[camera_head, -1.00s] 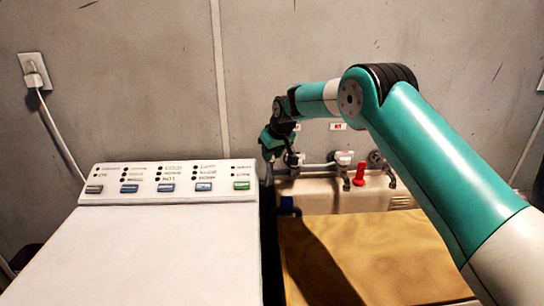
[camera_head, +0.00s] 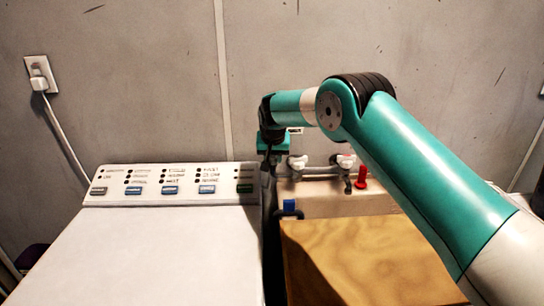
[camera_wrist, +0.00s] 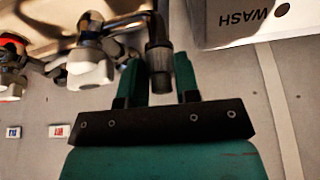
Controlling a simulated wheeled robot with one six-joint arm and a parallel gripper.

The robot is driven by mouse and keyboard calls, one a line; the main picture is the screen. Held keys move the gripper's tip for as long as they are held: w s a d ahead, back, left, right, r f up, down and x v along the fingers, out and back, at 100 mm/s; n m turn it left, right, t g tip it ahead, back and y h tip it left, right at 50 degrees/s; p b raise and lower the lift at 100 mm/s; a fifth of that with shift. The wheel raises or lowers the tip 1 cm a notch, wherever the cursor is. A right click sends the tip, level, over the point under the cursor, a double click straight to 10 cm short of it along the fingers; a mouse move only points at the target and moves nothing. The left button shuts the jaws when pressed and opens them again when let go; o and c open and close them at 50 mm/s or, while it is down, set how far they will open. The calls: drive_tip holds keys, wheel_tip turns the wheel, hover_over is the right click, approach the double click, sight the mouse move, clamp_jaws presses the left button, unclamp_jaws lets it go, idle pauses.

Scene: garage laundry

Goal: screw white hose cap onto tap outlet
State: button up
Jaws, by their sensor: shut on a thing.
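In the wrist view, my gripper (camera_wrist: 158,78) has its two green fingers on either side of a grey-dark cylinder, the hose cap (camera_wrist: 159,60), which looks grey in the shade. The nearest tap (camera_wrist: 92,68), with a white knob, is just left of the held piece there. It also shows in the head view (camera_head: 297,163), right beside my gripper (camera_head: 270,148). A metal pipe end shows close above the held piece in the wrist view. I cannot tell whether cap and outlet touch. A dark hose (camera_head: 268,195) appears to hang below my gripper. The cap is hidden in the head view.
The washing machine (camera_head: 165,255) stands at left, its button panel close to my gripper. A second tap (camera_head: 345,161) and a red object (camera_head: 362,178) are at right. A blue piece (camera_head: 289,206) sits at the sink edge.

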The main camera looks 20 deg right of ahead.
drive_tip(key=shift+w+d+r+m+h+p, duration=0.15)
drive_tip(key=shift+d+m+h+p, duration=0.15)
drive_tip(key=shift+m, duration=0.25)
drive_tip(key=shift+w+d+r+m+h+p, duration=0.1)
drive_tip(key=shift+d+m+h+p, duration=0.1)
drive_tip(key=shift+m+p, duration=0.3)
drive_tip(key=o, duration=1.1)
drive_tip(key=shift+d+f+b, duration=0.2)
drive_tip(key=shift+d+b, duration=0.1)
drive_tip(key=shift+s+a, duration=0.1)
drive_tip(key=shift+a, duration=0.1)
drive_tip(key=shift+f, duration=0.1)
drive_tip(key=shift+a, duration=0.1)
drive_tip(key=shift+s+r, duration=0.1)
drive_tip(key=shift+r, duration=0.15)
drive_tip(key=b+v, duration=0.3)
drive_tip(key=v, duration=1.4)
drive_tip(key=shift+w, duration=0.2)
drive_tip(key=shift+r, duration=0.15)
